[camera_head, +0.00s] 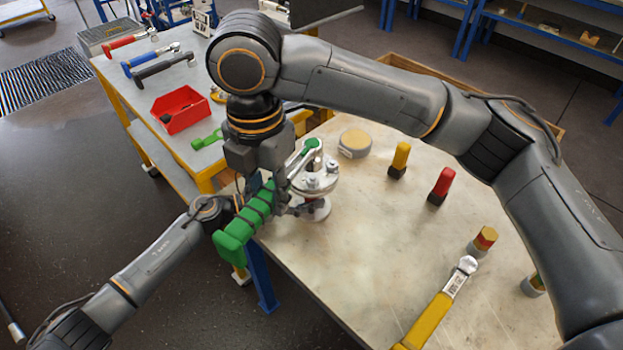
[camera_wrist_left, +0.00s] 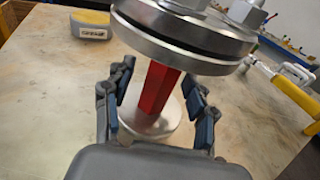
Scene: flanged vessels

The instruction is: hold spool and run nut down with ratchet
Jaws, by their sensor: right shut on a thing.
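The spool (camera_head: 318,207) stands upright near the table's left edge, with steel flanges and a red hexagonal neck (camera_wrist_left: 158,88). Bolts and nuts sit on its upper flange (camera_wrist_left: 192,30). My left gripper (camera_wrist_left: 158,104) has its fingers on either side of the neck, with visible gaps between pads and neck. In the head view the left gripper is mostly hidden behind the ratchet. My right gripper (camera_head: 262,188) is shut on the green-handled ratchet (camera_head: 237,233). The ratchet's head (camera_head: 311,145) is over the upper flange; its seating on a nut cannot be told.
A round grey and yellow object (camera_head: 355,143) is behind the spool. Yellow (camera_head: 400,156) and red (camera_head: 441,185) handled tools stand to the right. A yellow wrench (camera_head: 432,315) lies in front. A cart (camera_head: 150,92) with a red bin (camera_head: 180,109) is at left.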

